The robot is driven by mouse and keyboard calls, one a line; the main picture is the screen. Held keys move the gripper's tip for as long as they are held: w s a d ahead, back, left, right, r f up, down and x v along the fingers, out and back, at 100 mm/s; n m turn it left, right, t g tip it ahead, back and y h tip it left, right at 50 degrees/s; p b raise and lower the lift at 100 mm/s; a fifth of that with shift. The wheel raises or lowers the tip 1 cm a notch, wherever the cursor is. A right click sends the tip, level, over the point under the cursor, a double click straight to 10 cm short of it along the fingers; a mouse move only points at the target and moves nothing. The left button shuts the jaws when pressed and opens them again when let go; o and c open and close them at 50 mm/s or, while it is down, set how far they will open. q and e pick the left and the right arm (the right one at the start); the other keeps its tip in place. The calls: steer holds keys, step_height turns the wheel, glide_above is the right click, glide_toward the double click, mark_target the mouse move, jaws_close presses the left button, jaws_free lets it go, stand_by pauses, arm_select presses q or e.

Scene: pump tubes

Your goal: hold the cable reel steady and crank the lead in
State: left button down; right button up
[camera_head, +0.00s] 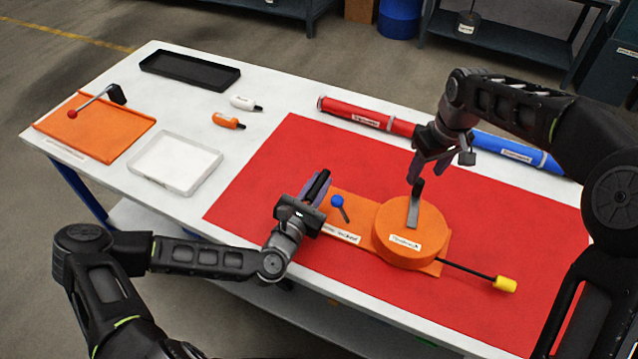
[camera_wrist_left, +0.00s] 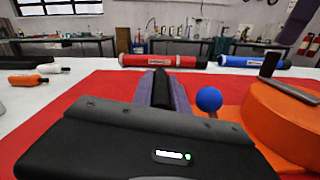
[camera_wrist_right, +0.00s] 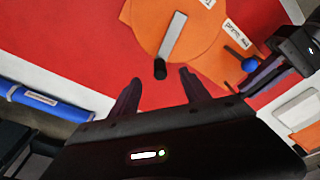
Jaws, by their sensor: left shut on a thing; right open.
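The orange cable reel (camera_head: 411,236) sits on an orange base plate (camera_head: 350,206) on a red mat. My left gripper (camera_head: 318,188) is shut on a black bar at the plate's left end; the bar shows between its fingers in the left wrist view (camera_wrist_left: 162,88). A grey crank arm (camera_head: 413,213) lies across the reel's top, with an upright black knob (camera_wrist_right: 160,69) at its far end. My right gripper (camera_wrist_right: 161,82) is open above the knob, which appears between and just beyond its fingertips. The black lead (camera_head: 468,269) sticks out right, ending in a yellow plug (camera_head: 505,284).
A blue ball-topped lever (camera_head: 338,202) stands on the base plate beside my left gripper. Red (camera_head: 366,117) and blue (camera_head: 515,151) tubes lie along the back. White (camera_head: 175,162) and black (camera_head: 190,70) trays and an orange board (camera_head: 95,128) are at left. The front red mat (camera_head: 500,330) is clear.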

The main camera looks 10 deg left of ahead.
mark_target(422, 181)
steer(key=shift+w+a+f, duration=0.1)
steer(key=shift+w+f, duration=0.05)
steer(key=shift+f, duration=1)
steer(key=shift+w+a+f, duration=0.1)
steer(key=shift+w+f, duration=0.05)
steer(key=shift+f, duration=1.05)
steer(key=shift+w+a+f, duration=0.1)
steer(key=shift+w+f, duration=0.05)
steer(key=shift+f, duration=1)
steer(key=shift+d, duration=0.1)
jaws_close()
